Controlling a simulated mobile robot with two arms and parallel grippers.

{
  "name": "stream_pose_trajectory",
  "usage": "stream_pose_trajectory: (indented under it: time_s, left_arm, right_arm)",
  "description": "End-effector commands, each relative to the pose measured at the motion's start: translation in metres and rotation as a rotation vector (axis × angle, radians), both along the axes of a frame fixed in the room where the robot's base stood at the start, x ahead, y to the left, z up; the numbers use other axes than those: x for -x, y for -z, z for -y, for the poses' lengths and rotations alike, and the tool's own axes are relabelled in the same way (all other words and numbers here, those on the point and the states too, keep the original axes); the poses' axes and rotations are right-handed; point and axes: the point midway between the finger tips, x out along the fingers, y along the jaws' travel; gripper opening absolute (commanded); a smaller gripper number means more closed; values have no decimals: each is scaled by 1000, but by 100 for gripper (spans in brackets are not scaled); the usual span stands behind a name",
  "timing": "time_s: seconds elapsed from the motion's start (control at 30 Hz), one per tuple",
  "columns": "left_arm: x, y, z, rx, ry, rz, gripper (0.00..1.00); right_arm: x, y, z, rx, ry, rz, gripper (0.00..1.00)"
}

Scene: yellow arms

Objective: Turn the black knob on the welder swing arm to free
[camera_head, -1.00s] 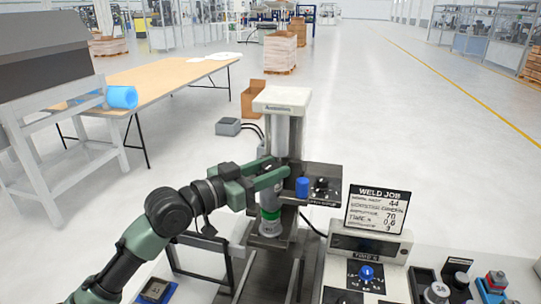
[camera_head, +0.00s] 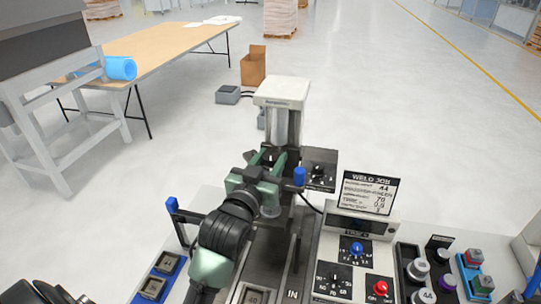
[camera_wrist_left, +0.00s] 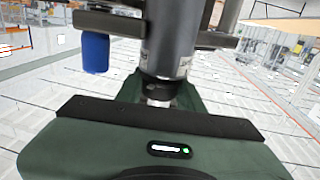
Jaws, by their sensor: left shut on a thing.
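The welder (camera_head: 281,95) stands ahead with a pale top on a grey column. The black knob (camera_head: 319,171) sits on a small dark panel right of the column, in the head view. A blue handle (camera_head: 300,177) stands just left of it; it also shows in the left wrist view (camera_wrist_left: 95,53). My left gripper (camera_head: 268,163) is in front of the column, left of the handle and apart from the knob. Its fingers are around a dark grey cylinder (camera_wrist_left: 170,40) of the welder, whose gripped part is mostly hidden. The knob's exact setting is too small to read.
A WELD JOB sign (camera_head: 369,192) stands above a control box (camera_head: 357,244) with a blue knob and a red button. Several grey knobs and coloured blocks are at right.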

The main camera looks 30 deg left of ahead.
Motion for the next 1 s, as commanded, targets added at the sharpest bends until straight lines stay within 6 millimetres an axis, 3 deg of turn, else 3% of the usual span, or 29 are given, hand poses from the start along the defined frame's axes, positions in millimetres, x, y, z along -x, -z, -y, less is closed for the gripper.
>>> stream_pose_trajectory:
  time_s: [0.47, 0.5, 0.57, 0.87, 1.0]
  left_arm:
    - [0, -1, 0, -2, -14, 3, 0]
    - [0, -1, 0, -2, -14, 3, 43]
    - [0, -1, 0, -2, -14, 2, 59]
    - [0, 0, 0, -2, -13, 1, 59]
    - [10, 3, 2, -1, -13, 0, 59]
  right_arm:
    - [0, -1, -3, -3, 2, -1, 36]
    - [0, -1, -3, -4, 2, 0, 36]
    - [0, -1, -3, -4, 2, 0, 36]
    - [0, -1, -3, -4, 2, -1, 36]
    - [0, 5, -3, -4, 2, -1, 36]
